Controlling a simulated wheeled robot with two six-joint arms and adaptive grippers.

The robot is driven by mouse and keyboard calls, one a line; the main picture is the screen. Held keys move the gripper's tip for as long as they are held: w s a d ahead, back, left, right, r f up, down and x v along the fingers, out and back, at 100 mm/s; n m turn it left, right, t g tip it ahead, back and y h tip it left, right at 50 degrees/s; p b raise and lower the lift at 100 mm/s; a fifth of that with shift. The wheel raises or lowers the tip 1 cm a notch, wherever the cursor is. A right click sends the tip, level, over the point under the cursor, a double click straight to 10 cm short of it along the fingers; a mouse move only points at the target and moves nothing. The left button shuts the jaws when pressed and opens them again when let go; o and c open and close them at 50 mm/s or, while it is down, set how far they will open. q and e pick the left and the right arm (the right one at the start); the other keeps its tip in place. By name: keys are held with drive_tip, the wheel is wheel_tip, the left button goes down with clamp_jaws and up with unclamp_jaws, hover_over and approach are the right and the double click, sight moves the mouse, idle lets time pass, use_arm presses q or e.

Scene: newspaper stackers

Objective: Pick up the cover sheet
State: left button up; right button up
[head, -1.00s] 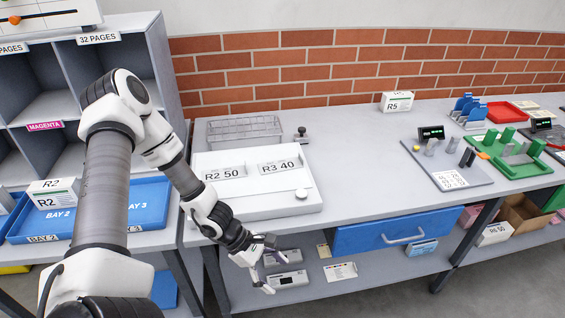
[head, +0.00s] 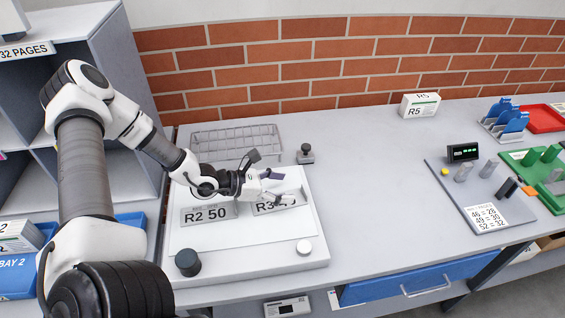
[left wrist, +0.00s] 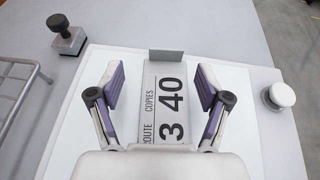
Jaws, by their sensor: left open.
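A grey card printed R3 40 (head: 268,209) lies on the white board, partly hidden by my left gripper in the head view. In the left wrist view the same card (left wrist: 165,112) shows the words ROUTE and COPIES and lies between the two fingers as seen from above. A second card printed R2 50 (head: 208,214) lies to its left. I cannot tell whether either is the cover sheet. My left gripper (head: 284,188) is open and empty over the R3 card; it also shows in the left wrist view (left wrist: 160,77). My right gripper is out of view.
The white board (head: 255,258) carries a dark knob (head: 187,262) and a white knob (head: 304,247). Behind it are a wire basket (head: 235,142) and a stamp (head: 305,153). The R5 stack (head: 420,105) stands at the back. The table's middle is clear.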

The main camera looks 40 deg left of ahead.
sight(304, 190)
use_arm(q)
drive_tip(key=shift+w+d, duration=0.1)
drive_tip(key=shift+d, duration=0.9)
drive_tip(key=w+f, duration=0.1)
drive_tip(key=w, duration=0.1)
drive_tip(key=w+d+f, duration=0.1)
drive_tip(key=shift+w+d+f, duration=0.15)
drive_tip(key=shift+w+d, duration=0.05)
drive_tip(key=shift+w, duration=0.15)
drive_tip(key=shift+w+d, duration=0.3)
drive_tip(key=shift+d, duration=0.2)
drive_tip(key=shift+a, duration=0.1)
drive_tip(key=c, duration=1)
